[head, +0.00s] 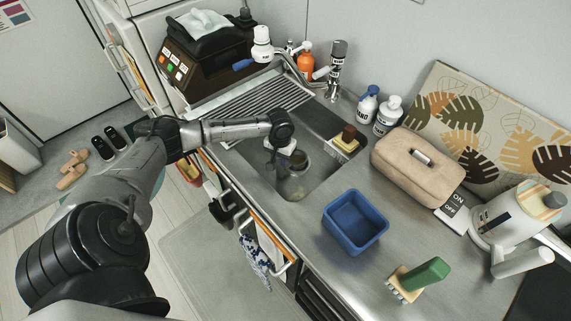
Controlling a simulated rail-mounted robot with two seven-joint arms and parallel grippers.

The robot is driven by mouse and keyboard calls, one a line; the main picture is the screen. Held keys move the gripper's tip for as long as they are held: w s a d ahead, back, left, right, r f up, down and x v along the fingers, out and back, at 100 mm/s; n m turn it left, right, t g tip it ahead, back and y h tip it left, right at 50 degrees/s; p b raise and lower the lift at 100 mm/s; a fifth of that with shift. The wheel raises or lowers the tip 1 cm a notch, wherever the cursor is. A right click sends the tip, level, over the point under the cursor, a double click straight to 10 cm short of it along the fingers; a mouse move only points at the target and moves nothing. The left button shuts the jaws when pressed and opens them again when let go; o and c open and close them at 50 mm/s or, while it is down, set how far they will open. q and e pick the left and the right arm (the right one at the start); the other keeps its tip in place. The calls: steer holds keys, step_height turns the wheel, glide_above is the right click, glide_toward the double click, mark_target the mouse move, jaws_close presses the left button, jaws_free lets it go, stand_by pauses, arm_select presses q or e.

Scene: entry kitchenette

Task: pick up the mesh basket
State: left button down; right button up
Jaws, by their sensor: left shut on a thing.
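My left arm reaches in from the left over the sink (318,178). My left gripper (288,162) points down inside the sink and is shut on a small dark round thing, which looks like the mesh basket (301,162). The basket is close to the drain area of the sink floor; I cannot tell whether it is clear of the floor. The gripper's wrist and fingers hide part of it. My right gripper is not in view.
A sponge and brown block (347,139) sit at the sink's right edge. A faucet (296,66) and bottles line the back.

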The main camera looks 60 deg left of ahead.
arm_select(q)
step_height(320, 180, up, 10)
steer(key=shift+p, duration=0.4)
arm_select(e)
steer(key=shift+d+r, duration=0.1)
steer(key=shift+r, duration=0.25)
arm_select(q)
steer(key=shift+r, duration=0.1)
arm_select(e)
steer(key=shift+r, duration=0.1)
